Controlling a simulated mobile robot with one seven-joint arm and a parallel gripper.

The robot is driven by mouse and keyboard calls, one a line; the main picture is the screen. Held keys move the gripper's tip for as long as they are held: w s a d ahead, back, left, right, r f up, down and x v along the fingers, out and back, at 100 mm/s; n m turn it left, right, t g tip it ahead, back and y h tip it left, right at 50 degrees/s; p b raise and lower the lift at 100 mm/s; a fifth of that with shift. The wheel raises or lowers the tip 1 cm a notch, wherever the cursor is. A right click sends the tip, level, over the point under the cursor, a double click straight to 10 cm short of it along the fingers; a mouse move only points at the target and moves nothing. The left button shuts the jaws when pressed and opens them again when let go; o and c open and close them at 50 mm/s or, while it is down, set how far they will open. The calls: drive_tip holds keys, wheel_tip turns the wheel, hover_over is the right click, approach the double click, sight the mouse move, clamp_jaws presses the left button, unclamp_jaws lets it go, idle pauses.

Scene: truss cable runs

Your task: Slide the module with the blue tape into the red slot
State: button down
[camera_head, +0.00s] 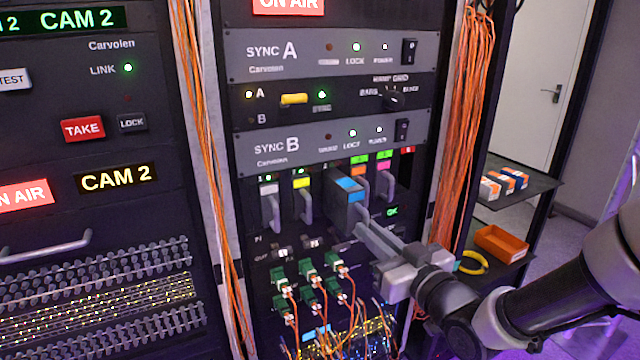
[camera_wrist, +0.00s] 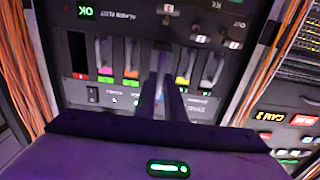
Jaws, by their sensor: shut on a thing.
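The module with blue tape (camera_head: 347,197) is a grey block standing out from the module row, between the yellow-taped module (camera_head: 303,203) and the orange-taped module (camera_head: 360,172). My gripper (camera_head: 364,228) is shut on its front handle. Whether its rear end is still inside a slot cannot be told. The red slot (camera_head: 407,168) is a dark, empty opening at the right end of the row, under a red label. In the wrist view, turned upside down, the red slot (camera_wrist: 78,50) is at the left, and my gripper (camera_wrist: 166,92) hides most of the held module.
A white-taped module (camera_head: 269,208) stands at the row's left end, a pink-taped module (camera_head: 384,180) beside the red slot. Green connectors (camera_head: 308,285) with orange cables stick out below. Hanging orange cables (camera_head: 460,130) run right of the slots. A shelf (camera_head: 512,188) stands farther right.

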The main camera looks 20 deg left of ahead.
drive_tip(key=shift+d, duration=0.1)
drive_tip(key=shift+p+v, duration=0.55)
drive_tip(key=shift+v, duration=1.6)
drive_tip(key=shift+s, duration=0.1)
